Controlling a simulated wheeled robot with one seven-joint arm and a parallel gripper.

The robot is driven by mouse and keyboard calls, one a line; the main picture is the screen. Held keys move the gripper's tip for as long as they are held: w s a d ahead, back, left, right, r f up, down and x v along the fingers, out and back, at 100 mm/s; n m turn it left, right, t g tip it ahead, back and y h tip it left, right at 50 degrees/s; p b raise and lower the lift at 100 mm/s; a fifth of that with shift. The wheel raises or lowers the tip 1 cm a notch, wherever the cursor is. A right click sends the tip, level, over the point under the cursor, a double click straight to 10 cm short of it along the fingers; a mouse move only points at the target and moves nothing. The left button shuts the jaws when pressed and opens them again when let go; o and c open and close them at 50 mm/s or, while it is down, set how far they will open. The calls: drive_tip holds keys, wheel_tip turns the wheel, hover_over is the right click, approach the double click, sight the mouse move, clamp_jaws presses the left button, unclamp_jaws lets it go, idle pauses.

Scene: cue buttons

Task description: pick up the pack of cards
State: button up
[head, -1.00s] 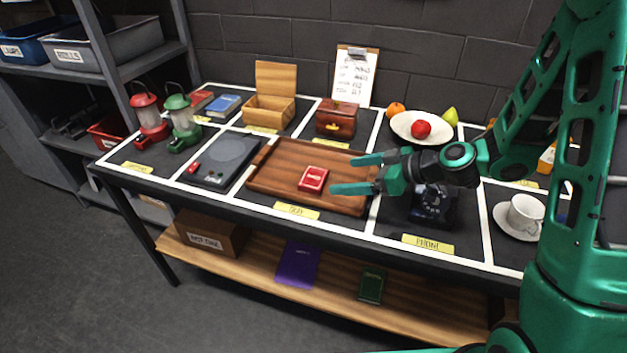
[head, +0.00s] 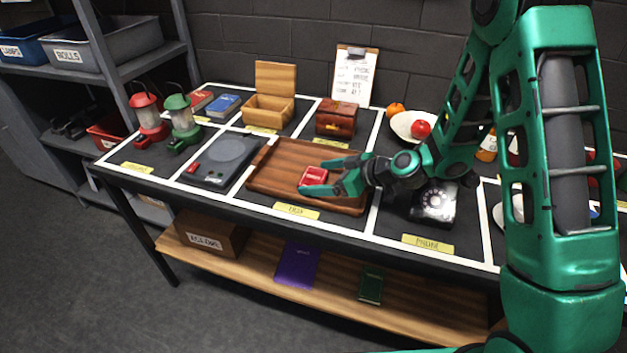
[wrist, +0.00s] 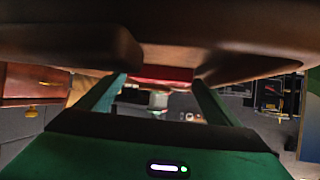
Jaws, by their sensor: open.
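The red pack of cards (head: 314,174) lies flat on the brown wooden tray (head: 275,185). My gripper (head: 316,177) is open and low over the tray, with one finger on the far side of the pack and one on the near side. In the wrist view the red pack (wrist: 162,73) shows between my two fingers (wrist: 158,92), partly hidden by the dark brown edge above it. I cannot tell whether either finger touches the pack.
A dark flat scale-like device (head: 224,158) is left of the tray. A black phone (head: 435,203) is right of it, under my arm. A wooden chest (head: 337,117), an open wooden box (head: 268,108) and a fruit bowl (head: 405,124) stand behind.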

drive_tip(key=shift+a+f, duration=0.1)
drive_tip(key=shift+a, duration=0.05)
drive_tip(key=c, duration=0.9)
